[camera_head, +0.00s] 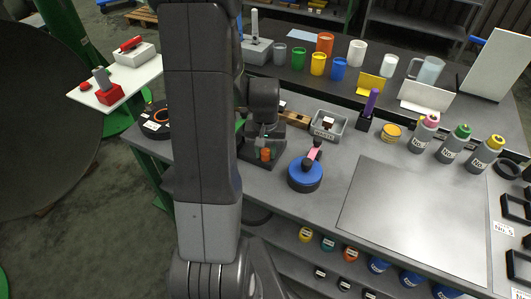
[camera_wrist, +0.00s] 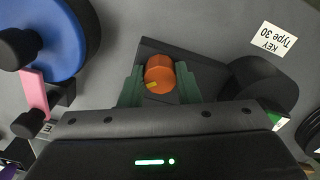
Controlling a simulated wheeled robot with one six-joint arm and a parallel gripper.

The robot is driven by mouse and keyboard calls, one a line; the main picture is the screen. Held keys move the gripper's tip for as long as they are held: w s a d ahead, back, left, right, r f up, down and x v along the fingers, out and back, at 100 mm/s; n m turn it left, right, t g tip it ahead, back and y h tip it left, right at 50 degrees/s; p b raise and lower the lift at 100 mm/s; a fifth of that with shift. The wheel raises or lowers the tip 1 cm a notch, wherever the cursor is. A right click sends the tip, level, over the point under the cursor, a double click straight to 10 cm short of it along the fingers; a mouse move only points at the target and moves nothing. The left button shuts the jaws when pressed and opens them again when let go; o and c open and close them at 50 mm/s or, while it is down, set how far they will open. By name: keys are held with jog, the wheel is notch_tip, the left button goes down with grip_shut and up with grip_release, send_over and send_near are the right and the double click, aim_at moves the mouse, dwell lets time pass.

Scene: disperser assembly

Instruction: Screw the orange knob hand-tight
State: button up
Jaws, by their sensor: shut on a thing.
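The orange knob (camera_wrist: 159,72) is a short cylinder with a small yellow mark on its side. It also shows in the head view (camera_head: 265,154), low on the dark device at the bench's left part. My gripper (camera_wrist: 160,80) has its grey-green fingers on either side of the knob and is shut on it. The knob sits over a dark base plate (camera_wrist: 150,47). The thread under the knob is hidden, so I cannot tell how far it is screwed in. My arm hides part of the device in the head view.
A blue round part (camera_head: 305,175) with a pink piece and dark knobs stands right of the device. A dark round part (camera_wrist: 262,84) lies close to the right finger. A grey tray (camera_head: 328,125) stands behind. The large grey plate (camera_head: 420,215) on the right is bare.

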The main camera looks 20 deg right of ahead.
aim_at(265, 151)
jog(key=m+b, duration=0.2)
jog(key=m, duration=0.5)
jog(key=m+b, duration=0.1)
jog(key=m, duration=0.6)
dwell(0.7)
jog(key=o, duration=1)
jog(key=shift+c, duration=0.2)
notch_tip(265, 151, up, 14)
jog(key=shift+f, duration=0.1)
